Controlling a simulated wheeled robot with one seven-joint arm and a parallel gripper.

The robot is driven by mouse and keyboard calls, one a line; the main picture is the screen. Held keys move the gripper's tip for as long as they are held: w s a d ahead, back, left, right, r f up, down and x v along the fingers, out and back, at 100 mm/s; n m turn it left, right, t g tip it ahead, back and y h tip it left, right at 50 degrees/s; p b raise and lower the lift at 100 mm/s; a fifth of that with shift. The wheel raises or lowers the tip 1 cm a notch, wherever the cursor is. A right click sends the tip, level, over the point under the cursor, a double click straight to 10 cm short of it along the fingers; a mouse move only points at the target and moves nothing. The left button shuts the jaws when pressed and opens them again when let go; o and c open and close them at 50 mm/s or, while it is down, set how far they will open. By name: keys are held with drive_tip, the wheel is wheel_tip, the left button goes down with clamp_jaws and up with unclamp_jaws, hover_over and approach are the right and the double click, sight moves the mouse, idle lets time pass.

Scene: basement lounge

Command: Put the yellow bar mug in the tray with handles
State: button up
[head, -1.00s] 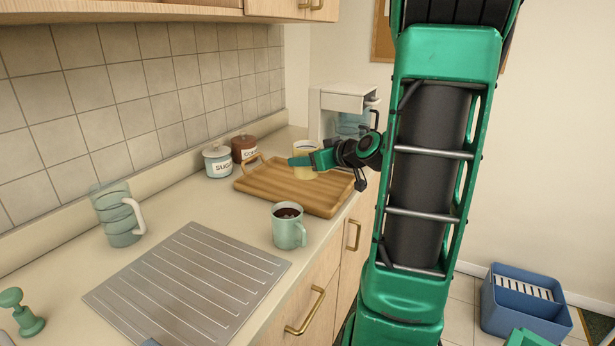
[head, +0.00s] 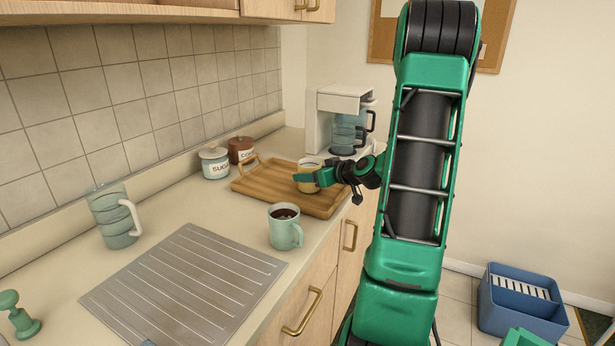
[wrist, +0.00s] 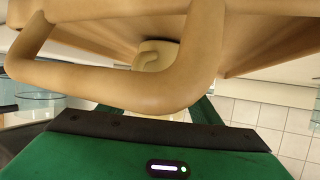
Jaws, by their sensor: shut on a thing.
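The yellow bar mug (head: 310,178) is upright over the far right part of the wooden tray with handles (head: 265,188). It is low, close to the tray floor; I cannot tell whether it touches. My gripper (head: 308,180) is shut on the mug, coming from the right, with a green finger across its near side. In the wrist view, a large tan loop, apparently the tray's near handle (wrist: 150,90), crosses close in front of the fingers and hides most of the mug.
A sugar jar (head: 214,162) and a brown jar (head: 241,150) stand behind the tray. A coffee maker (head: 345,120) is beyond it. A green mug with dark drink (head: 285,227) stands in front. A drainboard (head: 185,285) and stacked glass mug (head: 116,217) are nearer.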

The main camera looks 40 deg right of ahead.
drive_tip(key=shift+f, duration=0.15)
drive_tip(key=o, duration=1.3)
drive_tip(key=shift+c, duration=0.2)
drive_tip(key=shift+s+r, duration=0.2)
drive_tip(key=shift+s, duration=0.05)
drive_tip(key=v, duration=1.1)
drive_tip(key=shift+s, duration=0.25)
